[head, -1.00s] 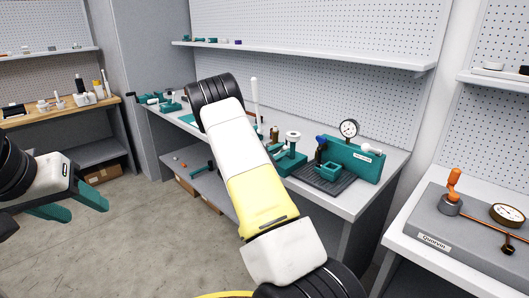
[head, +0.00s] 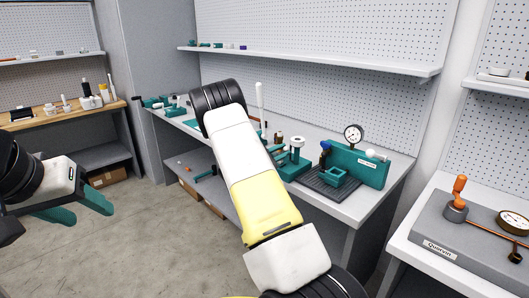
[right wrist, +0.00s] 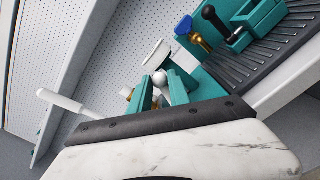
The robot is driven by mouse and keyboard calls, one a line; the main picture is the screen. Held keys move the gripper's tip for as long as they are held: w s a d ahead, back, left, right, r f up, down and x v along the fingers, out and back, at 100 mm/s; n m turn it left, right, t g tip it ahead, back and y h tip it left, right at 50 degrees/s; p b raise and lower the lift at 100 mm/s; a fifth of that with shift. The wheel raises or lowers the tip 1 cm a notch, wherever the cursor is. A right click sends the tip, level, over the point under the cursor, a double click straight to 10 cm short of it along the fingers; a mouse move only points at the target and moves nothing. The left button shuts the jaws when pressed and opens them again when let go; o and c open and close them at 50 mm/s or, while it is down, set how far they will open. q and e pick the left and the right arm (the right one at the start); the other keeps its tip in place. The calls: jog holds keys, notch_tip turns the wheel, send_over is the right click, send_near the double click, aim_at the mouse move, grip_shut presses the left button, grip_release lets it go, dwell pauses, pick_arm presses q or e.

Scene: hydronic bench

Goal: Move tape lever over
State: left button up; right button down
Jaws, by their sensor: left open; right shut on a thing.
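My right gripper (right wrist: 161,92) is in the right wrist view, its teal fingers shut on a pale round knob (right wrist: 160,78). What the knob is joined to is hidden by the fingers. A white lever-like handle (head: 260,100) stands upright on the middle bench, just behind my right arm. A white handle (right wrist: 60,102) also shows at the left of the wrist view, apart from the fingers. I cannot tell which part is the tape lever. My left gripper (head: 92,205) is open and empty over the floor.
A teal stand with a white cap (head: 297,142), a ribbed dark mat (head: 325,189) and a teal gauge block (head: 360,166) stand right of my arm. A grey panel (head: 470,235) with an orange handle is on the right bench. Floor at left is clear.

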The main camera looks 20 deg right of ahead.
jog(key=shift+w+a, duration=0.1)
jog(key=shift+w, duration=0.05)
jog(key=c, duration=2.2)
grip_release()
jog(key=shift+w+a+r, duration=0.15)
jog(key=shift+w+a, duration=0.05)
jog(key=shift+w, duration=0.2)
jog(key=shift+w+a+r, duration=0.1)
jog(key=shift+w+a, duration=0.05)
jog(key=shift+w, duration=0.25)
jog(key=c, duration=1.1)
grip_release()
